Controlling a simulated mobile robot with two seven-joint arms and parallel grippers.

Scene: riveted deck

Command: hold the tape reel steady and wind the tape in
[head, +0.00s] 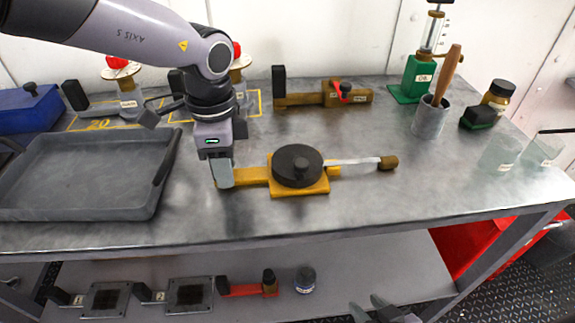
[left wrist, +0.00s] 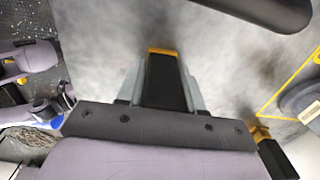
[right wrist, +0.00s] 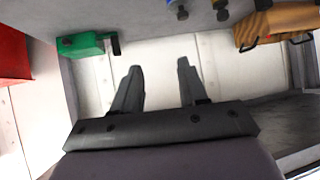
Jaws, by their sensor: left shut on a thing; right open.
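The tape reel (head: 318,187) lies on the bench, a yellow base and arm under a dark round disc with a small knob. A pale tape (head: 350,162) runs out from its right side to a brown end piece (head: 388,163). My left gripper (head: 222,177) is shut on the left end of the reel's handle. In the left wrist view (left wrist: 166,82) its fingers flank the black grip, with a yellow edge beyond. My right gripper (head: 370,309) is open and empty, low in front of the bench; its spread fingers show in the right wrist view (right wrist: 156,88).
A grey tray (head: 75,212) stands left of the reel. Behind are red-topped fittings, a brown tool (head: 310,100) and a grey cup (head: 430,117) with a wooden handle. Clear beakers stand at right. The bench right and front of the reel is clear.

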